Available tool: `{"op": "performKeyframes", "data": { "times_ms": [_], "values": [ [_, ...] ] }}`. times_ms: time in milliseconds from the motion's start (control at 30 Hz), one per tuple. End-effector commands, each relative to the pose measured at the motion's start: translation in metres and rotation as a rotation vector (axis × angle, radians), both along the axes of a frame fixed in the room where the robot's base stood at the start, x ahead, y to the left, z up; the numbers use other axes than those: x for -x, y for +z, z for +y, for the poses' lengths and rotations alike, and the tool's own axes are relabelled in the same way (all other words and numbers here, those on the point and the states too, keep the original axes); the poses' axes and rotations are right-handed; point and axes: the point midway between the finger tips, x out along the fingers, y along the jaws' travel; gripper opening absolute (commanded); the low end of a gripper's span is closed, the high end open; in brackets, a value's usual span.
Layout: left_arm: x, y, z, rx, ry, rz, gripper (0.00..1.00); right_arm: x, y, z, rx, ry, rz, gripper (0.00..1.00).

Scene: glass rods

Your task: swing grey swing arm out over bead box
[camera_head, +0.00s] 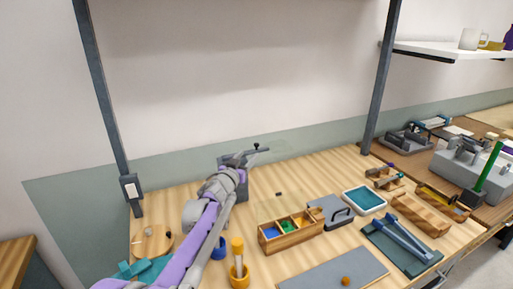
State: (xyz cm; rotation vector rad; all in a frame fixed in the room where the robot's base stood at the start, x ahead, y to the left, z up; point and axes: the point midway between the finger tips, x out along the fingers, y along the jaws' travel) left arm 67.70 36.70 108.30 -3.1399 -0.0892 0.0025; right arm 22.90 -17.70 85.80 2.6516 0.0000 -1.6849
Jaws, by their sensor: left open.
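A grey swing arm (258,151) with a small dark knob on top shows at the back of the table, behind and left of the box. It points to the right, not over the box. My left gripper (236,168) is open beside the grey fixture at the swing arm's base. My own wrist hides part of this fixture, and I cannot tell whether the fingers touch it. My right gripper is out of view.
A yellow cup (240,274) with a rod and a blue cup (219,249) stand beside my left forearm. A grey mat (333,271), a teal tray (364,200) and a dark tray (385,248) lie to the right. A metal post (379,85) rises behind.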

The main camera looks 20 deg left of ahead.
Motion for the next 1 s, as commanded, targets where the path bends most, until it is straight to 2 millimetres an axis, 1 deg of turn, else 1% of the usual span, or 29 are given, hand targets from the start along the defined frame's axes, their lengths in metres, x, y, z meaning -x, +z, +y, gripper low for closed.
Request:
{"op": "performKeyframes", "data": {
  "times_ms": [33, 300, 400, 500, 700, 967, 1000],
  "values": [
    [-0.009, 0.001, 0.0, 0.0, -0.001, 0.0, 0.55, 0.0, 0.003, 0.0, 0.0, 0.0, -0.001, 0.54],
    [-0.06, 0.003, 0.003, 0.0, -0.001, -0.001, 0.55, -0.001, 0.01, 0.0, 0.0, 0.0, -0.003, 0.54],
    [-0.075, 0.002, 0.004, 0.001, 0.0, -0.001, 0.55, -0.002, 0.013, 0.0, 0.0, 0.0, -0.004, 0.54],
    [-0.086, 0.002, 0.004, 0.001, 0.0, -0.001, 0.55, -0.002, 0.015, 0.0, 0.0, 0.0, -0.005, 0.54],
    [-0.096, 0.002, 0.005, 0.0, 0.001, 0.0, 0.55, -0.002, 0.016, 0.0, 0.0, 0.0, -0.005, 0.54],
    [-0.096, 0.001, 0.005, 0.0, 0.001, 0.0, 0.55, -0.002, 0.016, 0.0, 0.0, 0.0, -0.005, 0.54],
    [-0.096, 0.001, 0.005, 0.0, 0.001, 0.0, 0.47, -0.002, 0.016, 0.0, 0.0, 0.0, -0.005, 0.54]
  ]
}}
